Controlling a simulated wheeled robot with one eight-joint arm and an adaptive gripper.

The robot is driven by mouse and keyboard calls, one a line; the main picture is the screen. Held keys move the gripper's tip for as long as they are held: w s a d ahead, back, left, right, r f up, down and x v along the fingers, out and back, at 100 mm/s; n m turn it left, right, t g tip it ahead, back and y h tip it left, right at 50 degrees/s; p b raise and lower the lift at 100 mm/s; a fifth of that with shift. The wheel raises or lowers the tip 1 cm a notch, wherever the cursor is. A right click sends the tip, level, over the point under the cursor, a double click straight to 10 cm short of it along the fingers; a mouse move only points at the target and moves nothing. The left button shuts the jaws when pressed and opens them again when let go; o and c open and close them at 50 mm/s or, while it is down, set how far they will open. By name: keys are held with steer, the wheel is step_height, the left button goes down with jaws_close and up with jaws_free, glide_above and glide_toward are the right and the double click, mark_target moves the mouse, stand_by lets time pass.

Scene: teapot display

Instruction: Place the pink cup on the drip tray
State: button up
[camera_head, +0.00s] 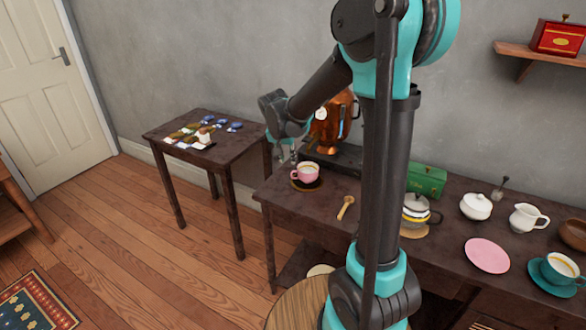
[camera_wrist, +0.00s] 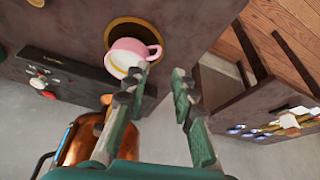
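The pink cup (camera_head: 304,174) stands upright on a dark round mat with a gold-brown rim (camera_head: 313,187), at the left end of the long table. In the head view my gripper (camera_head: 292,153) is just above and behind the cup.
A wooden spoon (camera_head: 346,207), striped pot (camera_head: 415,210) and green box (camera_head: 426,179) stand to the right. The smaller table (camera_head: 208,158) at left holds several small items. Bare tabletop lies between the cup and spoon.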

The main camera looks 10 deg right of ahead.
steer(key=s+d+f+n, duration=0.1)
steer(key=s+d+f, duration=0.1)
steer(key=s, duration=0.7)
steer(key=s+d+f+n+y, duration=0.1)
steer(key=s+d+f+n, duration=0.1)
steer(key=s+d, duration=0.3)
steer(key=s+d+f+n+y, duration=0.1)
steer(key=s+d+f+n, duration=0.1)
steer(key=s, duration=1)
steer(key=shift+s+d+f, duration=0.3)
steer(key=shift+d+f, duration=0.2)
steer(key=shift+d, duration=0.15)
